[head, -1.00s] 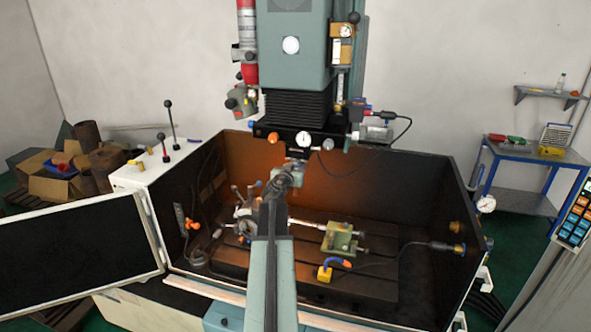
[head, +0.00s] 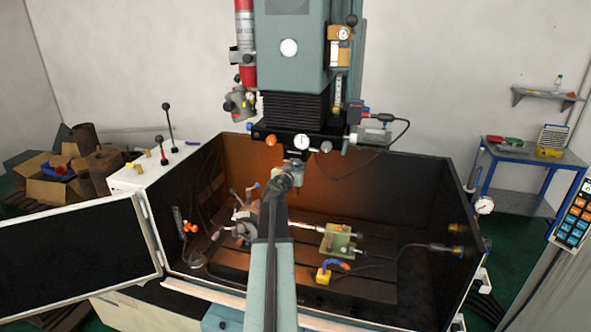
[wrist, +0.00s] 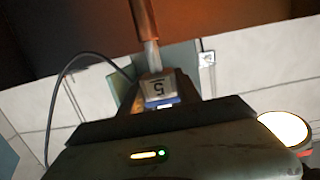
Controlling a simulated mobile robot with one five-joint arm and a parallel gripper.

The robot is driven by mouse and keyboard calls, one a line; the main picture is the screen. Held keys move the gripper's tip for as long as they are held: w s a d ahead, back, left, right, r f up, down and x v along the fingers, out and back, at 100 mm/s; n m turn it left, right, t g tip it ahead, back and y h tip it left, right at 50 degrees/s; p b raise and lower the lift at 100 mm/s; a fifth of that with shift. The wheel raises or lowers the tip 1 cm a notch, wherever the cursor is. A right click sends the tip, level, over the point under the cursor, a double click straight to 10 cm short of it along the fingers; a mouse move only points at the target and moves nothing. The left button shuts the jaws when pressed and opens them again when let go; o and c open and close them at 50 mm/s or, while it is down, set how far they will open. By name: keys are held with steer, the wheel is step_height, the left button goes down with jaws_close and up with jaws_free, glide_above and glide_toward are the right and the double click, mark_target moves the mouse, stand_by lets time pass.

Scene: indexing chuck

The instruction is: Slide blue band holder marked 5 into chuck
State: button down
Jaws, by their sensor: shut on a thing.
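In the wrist view, the holder (wrist: 158,87) has a pale face marked 5 and a blue band (wrist: 163,102) at its near end. My gripper (wrist: 158,112) is shut on it. A silver shank and a copper-coloured rod (wrist: 146,20) run upward in line with the holder. In the head view, my arm reaches over the machine tank, and my wrist (head: 281,184) is below the machine head. A round chuck-like unit (head: 243,226) stands on the machine table at left. I cannot tell whether it is the task's chuck.
The machine head (head: 293,135) hangs close above my wrist, with dials and cables. The tank wall (head: 400,180) surrounds the work area. A green block fixture (head: 338,240) and a yellow base with a blue hose (head: 324,275) stand on the slotted table (head: 370,275).

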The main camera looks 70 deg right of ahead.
steer(key=shift+d, duration=0.9)
steer(key=shift+w+d, duration=0.1)
steer(key=shift+d, duration=0.4)
steer(key=c, duration=0.8)
jaws_free()
steer(key=shift+o, duration=0.2)
